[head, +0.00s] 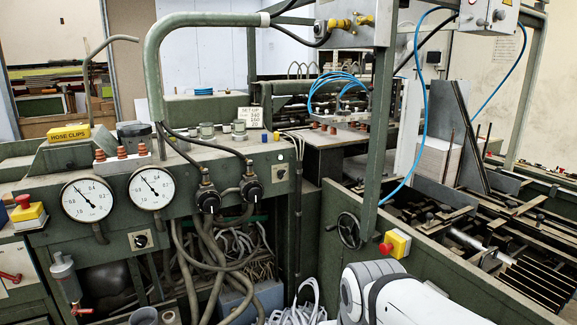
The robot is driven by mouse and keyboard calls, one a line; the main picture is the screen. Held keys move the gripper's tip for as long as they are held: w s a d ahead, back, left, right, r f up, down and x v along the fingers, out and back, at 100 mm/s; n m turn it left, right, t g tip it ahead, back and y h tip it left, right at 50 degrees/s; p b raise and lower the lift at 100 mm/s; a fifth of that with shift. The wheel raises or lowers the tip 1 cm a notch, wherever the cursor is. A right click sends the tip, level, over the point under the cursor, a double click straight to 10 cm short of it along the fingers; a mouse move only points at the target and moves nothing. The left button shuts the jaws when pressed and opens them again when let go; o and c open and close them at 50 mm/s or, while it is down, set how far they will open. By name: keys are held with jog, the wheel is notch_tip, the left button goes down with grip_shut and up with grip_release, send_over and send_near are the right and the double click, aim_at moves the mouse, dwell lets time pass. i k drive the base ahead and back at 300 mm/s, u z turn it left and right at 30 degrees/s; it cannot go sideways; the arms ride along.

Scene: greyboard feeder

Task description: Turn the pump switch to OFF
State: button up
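A small black rotary switch on a pale plate (141,240) sits on the green machine front, below the two round white gauges. A second similar small switch on a pale plate (281,173) sits further right, near the panel's right end. I cannot read the lettering on either plate, so I cannot tell which is the pump switch or which way either is set. My white arm shows at the bottom right; my gripper is not in view.
Two gauges, left (87,199) and right (151,188), face me. Red-and-yellow push buttons sit at the left (27,212) and right (396,244). A handwheel (349,230) sticks out beside the right button. Thick hoses (190,265) hang below the panel.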

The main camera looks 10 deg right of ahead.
aim_at(280, 173)
jog(key=z, duration=0.15)
jog(key=i, duration=1.65)
jog(key=u, duration=0.6)
jog(key=k, duration=0.7)
jog(key=u, duration=0.2)
jog(key=i, duration=0.75)
jog(key=z, duration=0.05)
